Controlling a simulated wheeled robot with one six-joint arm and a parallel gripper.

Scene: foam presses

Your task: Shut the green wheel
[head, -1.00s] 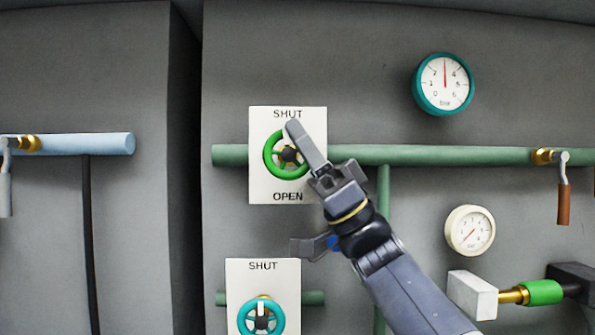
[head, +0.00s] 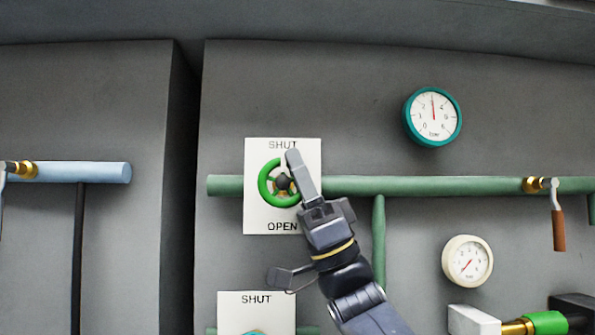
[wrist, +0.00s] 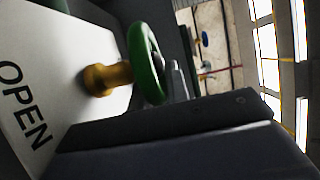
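The green wheel (head: 265,184) is mounted on a white plate (head: 256,222) with SHUT above it and OPEN below it. My gripper (head: 294,160) is at the wheel, with a long grey finger lying over its upper right side and hiding part of the rim. A small white mark shows at the wheel's top beside the fingertip. In the wrist view the green wheel (wrist: 147,62) is seen edge-on, on a brass stem (wrist: 106,79). I cannot tell whether the fingers are closed on the rim.
A green pipe (head: 420,186) runs behind the plate. A second SHUT plate (head: 233,312) is just below. A teal gauge (head: 433,116), a cream gauge (head: 467,261) and a brown-handled lever (head: 558,230) are at right. A blue pipe (head: 90,172) is at left.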

